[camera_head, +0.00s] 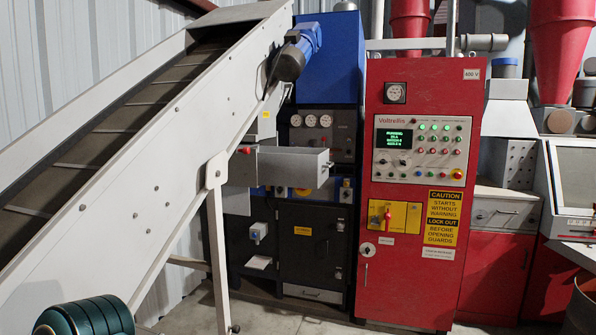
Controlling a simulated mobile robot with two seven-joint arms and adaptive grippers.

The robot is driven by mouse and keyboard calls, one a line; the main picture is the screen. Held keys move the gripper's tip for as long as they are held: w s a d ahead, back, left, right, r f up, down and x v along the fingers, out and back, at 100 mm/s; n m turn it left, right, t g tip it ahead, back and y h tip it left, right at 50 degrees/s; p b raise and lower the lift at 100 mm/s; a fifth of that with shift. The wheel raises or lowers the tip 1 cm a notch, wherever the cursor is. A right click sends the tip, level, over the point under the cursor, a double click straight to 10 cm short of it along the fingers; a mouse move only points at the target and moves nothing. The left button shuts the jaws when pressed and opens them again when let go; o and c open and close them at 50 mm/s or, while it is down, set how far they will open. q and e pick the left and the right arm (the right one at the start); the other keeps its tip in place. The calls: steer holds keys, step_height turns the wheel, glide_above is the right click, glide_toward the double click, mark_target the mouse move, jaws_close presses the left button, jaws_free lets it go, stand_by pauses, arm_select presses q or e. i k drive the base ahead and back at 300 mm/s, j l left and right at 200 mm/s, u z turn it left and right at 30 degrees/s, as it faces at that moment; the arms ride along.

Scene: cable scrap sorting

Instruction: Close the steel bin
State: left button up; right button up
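A grey steel box shaped like a drawer (293,167), which looks like the steel bin, juts out from the front of the blue and black machine in the middle of the view. Its near end has a small dark knob or handle, and it appears pulled out. Its inside cannot be seen from here, and the conveyor frame passes close on its left. Neither my left nor my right gripper is in view, and nothing touches the box.
A red control cabinet (412,275) stands close to the right of the box. A sloping conveyor (130,170) and its support leg (217,240) block the left side. A ribbed dark green round thing (88,317) is at bottom left. Some concrete floor (275,318) is free in front.

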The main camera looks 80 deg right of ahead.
mark_target(279, 166)
steer(key=z, duration=2.7)
steer(key=i+l, duration=0.1)
steer(key=i, duration=0.5)
steer(key=i+u, duration=0.1)
steer(key=i, duration=0.55)
steer(key=i+l, duration=0.2)
steer(key=i, duration=0.4)
